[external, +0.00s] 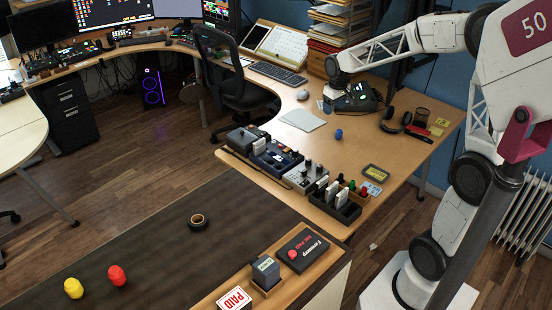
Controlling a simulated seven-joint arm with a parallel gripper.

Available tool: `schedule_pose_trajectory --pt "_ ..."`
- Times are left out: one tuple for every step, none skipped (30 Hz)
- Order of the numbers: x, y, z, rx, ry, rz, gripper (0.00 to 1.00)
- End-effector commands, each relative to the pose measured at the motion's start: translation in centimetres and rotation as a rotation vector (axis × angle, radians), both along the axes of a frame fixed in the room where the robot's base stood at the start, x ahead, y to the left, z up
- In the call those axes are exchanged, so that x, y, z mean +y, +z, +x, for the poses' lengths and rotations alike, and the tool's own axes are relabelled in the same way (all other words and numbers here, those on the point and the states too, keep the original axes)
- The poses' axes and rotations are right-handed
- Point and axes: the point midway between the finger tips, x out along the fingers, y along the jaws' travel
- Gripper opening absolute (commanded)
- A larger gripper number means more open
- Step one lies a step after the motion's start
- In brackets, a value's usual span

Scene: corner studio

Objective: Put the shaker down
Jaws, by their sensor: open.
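No item is plainly recognisable as the shaker at this size. A small rounded blue piece (338,134) rests on the wooden desk, a little in front of my gripper and apart from it. A yellow rounded piece (73,288) and a red rounded piece (117,275) of similar shape stand side by side on the dark mat at the lower left, far from my arm. My gripper (337,104) is open, low over the back of the desk. Its fingertips are small and dark, and I see nothing held between them.
Headphones (396,121) and a dark cup (421,117) stand right of my gripper. Paper sheets (302,119) lie to its left. Box-like devices (262,151) and a black rack (335,202) line the desk's front. A dark ring (199,220) lies on the mat. Bare desk surrounds the blue piece.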

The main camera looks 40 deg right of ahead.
Motion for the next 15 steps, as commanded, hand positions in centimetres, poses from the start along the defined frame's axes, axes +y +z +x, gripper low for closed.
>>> schedule_pose_trajectory --pt "1.2 0.7 -1.1 -0.008 0.006 -0.001 0.66" --pt "1.8 1.0 -1.7 -0.010 0.008 -0.002 0.66" --pt "2.6 1.4 -2.6 -0.014 0.010 -0.002 0.66" --pt "3.3 1.7 -3.2 -0.017 0.012 -0.002 0.66" --pt "3.9 1.9 -3.9 -0.020 0.014 -0.002 0.66" --pt "4.6 2.3 -4.8 -0.022 0.016 -0.003 0.66" --pt "5.2 2.5 -5.4 -0.025 0.018 -0.002 0.66" --pt "5.7 2.7 -6.1 -0.027 0.020 -0.003 0.66" --pt "6.5 3.1 -7.0 -0.033 0.022 -0.002 0.66" --pt "7.0 3.2 -7.7 -0.035 0.023 -0.003 0.66" --pt "7.5 3.4 -8.3 -0.038 0.024 -0.003 0.66" --pt "8.2 3.7 -9.2 -0.043 0.028 -0.003 0.66" --pt "8.7 3.8 -10.0 -0.045 0.030 -0.002 0.66" --pt "9.2 4.0 -10.6 -0.049 0.031 -0.003 0.66" --pt "9.8 4.1 -11.6 -0.053 0.033 -0.002 0.66"
